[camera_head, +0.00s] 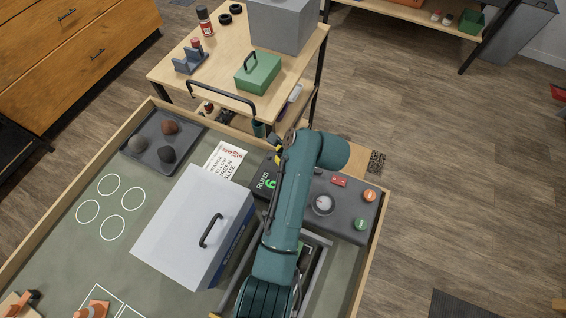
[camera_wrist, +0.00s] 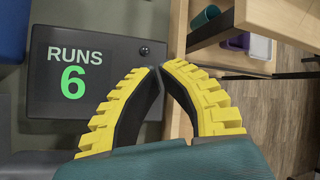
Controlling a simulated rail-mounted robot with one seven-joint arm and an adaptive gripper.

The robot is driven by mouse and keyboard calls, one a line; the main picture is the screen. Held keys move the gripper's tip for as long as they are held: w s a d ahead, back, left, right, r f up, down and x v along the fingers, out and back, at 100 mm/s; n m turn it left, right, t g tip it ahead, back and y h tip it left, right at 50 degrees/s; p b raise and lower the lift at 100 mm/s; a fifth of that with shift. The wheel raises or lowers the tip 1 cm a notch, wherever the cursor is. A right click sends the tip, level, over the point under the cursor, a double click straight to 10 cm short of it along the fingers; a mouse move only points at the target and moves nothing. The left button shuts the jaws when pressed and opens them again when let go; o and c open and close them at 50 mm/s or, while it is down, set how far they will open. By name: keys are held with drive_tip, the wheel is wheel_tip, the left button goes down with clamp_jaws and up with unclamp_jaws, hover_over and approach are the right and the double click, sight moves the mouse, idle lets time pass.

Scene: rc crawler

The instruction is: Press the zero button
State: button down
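A dark counter box with a screen reading "RUNS 6" (camera_wrist: 75,72) fills the left of the wrist view. In the head view the counter (camera_head: 265,183) is partly covered by my arm. A small round black button (camera_wrist: 144,50) sits near its upper right corner; no label on it is readable, so I cannot confirm it is the zero button. My gripper (camera_wrist: 162,68) has yellow ribbed fingers with tips together and nothing between them. In the wrist view the tips appear just below and right of the button; their height above it is unclear. The head view mostly hides the gripper.
A grey panel (camera_head: 340,220) with a dial, a red switch, orange and green buttons lies right of my arm. A grey lidded box (camera_head: 180,230) stands left. A wooden cart (camera_head: 170,75) with a green box (camera_head: 258,75) stands behind the workbench edge.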

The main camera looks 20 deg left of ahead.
drive_tip(key=shift+f, duration=0.1)
idle(1.2)
drive_tip(key=shift+f, duration=0.3)
drive_tip(key=shift+f, duration=0.4)
idle(0.7)
drive_tip(key=shift+r+p, duration=0.1)
drive_tip(key=shift+p, duration=0.25)
drive_tip(key=shift+r+p, duration=0.7)
drive_tip(key=shift+p, duration=0.25)
wheel_tip(320, 180, up, 5)
drive_tip(key=p, duration=0.5)
drive_tip(key=shift+r+p, duration=0.1)
drive_tip(key=shift+p, duration=0.25)
